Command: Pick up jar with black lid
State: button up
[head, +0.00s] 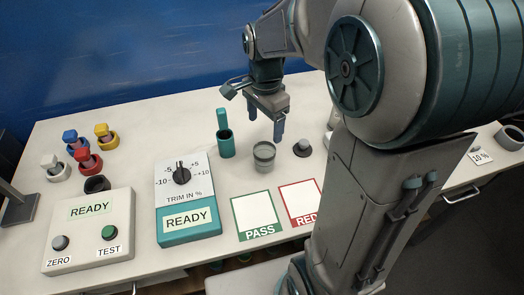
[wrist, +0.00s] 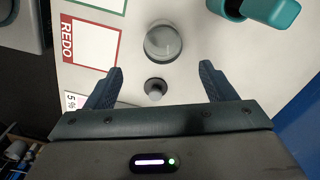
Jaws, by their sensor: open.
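My gripper (head: 266,118) is open and empty, pointing down above the table. In the wrist view its two fingers (wrist: 161,68) are spread wide. A grey, glassy round jar (head: 264,156) stands upright in front of the gripper; it also shows beyond the fingertips in the wrist view (wrist: 163,42). A small dark round piece with a knob (head: 302,148) sits right of the jar, apart from it. It lies between the fingers in the wrist picture (wrist: 155,88), below them. I cannot tell if it is a lid; no black lid shows clearly on the jar.
A teal cup (head: 226,144) with an upright handle stands left of the jar. PASS (head: 256,212) and REDO (head: 299,203) cards lie in front. A trim box (head: 187,200), a READY panel (head: 92,228) and several coloured rings are at left. My arm hides part of the table.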

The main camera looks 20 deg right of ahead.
send_near(264, 154)
jog(key=s+f, duration=0.1)
jog(key=s, duration=0.2)
jog(key=shift+w+a+f+p, duration=0.15)
jog(key=shift+f, duration=1.35)
jog(key=shift+w+a+f+p, duration=0.1)
jog(key=shift+a+f+p, duration=0.05)
jog(key=shift+f, duration=1.35)
jog(key=c, duration=1.2)
